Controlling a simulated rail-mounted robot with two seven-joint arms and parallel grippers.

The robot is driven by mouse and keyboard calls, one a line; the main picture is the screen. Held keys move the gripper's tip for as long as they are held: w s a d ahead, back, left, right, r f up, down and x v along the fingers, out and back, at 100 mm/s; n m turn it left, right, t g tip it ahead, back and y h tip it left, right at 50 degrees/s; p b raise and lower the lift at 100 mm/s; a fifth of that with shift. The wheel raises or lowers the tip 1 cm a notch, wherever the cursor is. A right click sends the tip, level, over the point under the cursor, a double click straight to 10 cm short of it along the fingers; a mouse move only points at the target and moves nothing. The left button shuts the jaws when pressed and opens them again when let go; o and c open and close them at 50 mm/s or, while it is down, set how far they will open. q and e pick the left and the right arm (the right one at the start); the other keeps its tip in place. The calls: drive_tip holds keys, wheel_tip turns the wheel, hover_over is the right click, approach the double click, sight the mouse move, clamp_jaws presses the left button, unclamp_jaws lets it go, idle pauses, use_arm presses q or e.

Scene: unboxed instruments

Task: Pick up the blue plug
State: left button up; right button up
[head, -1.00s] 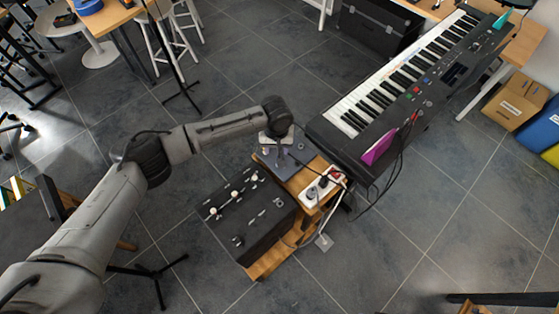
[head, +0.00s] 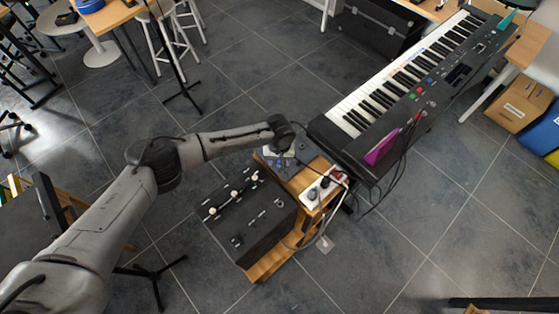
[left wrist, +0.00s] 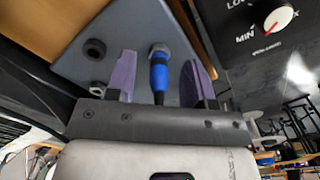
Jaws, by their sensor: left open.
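The blue plug (left wrist: 159,75) shows in the left wrist view, its metal end meeting a grey-blue panel (left wrist: 118,32) and its dark tail toward my gripper. My left gripper (left wrist: 158,60) is open, with one purple finger on each side of the plug. I see gaps between the plug and both fingers. In the head view my left gripper (head: 279,152) is over the small grey device on the wooden stand; the plug cannot be made out there. My right gripper is not in view.
A black box with a red-and-white knob (left wrist: 278,18) is at upper right. In the head view a white power strip (head: 324,188), a black mixer-like box (head: 250,220) and a keyboard (head: 400,85) are close by.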

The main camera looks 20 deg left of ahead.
use_arm(q)
clamp_jaws()
idle(0.4)
drive_tip(key=shift+r, duration=0.15)
